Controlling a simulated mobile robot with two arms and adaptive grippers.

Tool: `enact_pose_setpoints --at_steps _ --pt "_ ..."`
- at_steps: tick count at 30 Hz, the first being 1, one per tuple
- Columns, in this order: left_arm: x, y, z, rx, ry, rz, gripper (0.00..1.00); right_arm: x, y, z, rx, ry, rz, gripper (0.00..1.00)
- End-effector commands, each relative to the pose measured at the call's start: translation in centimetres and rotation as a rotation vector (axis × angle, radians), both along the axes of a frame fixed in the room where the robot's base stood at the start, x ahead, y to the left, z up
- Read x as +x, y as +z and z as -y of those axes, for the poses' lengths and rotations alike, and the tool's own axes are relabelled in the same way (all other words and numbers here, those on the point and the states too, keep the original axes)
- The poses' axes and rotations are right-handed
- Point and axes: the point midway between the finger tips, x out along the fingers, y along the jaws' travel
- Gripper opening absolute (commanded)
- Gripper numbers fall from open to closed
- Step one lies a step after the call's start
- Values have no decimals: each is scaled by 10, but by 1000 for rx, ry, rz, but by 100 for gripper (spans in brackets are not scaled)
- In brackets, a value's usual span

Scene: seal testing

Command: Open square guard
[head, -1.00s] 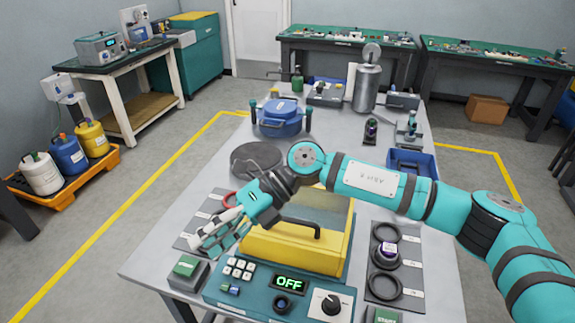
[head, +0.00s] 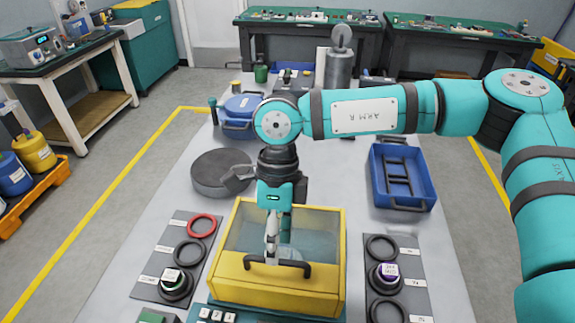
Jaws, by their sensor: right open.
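The square guard (head: 325,283) is a yellow box-shaped cover with a clear top and a dark bar handle on its front. It looks closed. My right gripper (head: 272,248) points down over the guard, with its fingertips just behind or at the left part of the black handle (head: 290,268). It is open. I cannot tell whether the fingers touch the handle. My left gripper does not show.
Mats with seal rings lie on both sides, the left one with a red ring (head: 201,225). A blue tray (head: 426,190) stands at the right, a dark round disc (head: 220,168) at the left, and a blue lidded pot (head: 240,108) behind.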

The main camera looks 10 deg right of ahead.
Motion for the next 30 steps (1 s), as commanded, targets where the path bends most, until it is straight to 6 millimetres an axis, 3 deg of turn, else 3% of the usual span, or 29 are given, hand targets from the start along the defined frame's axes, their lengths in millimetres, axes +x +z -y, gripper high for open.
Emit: enact_pose_setpoints --at_steps 19,30 --pt "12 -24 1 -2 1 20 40 0 -55 0 0 0 -1 46" --pt "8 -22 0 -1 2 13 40 0 -51 -1 3 0 -2 0"
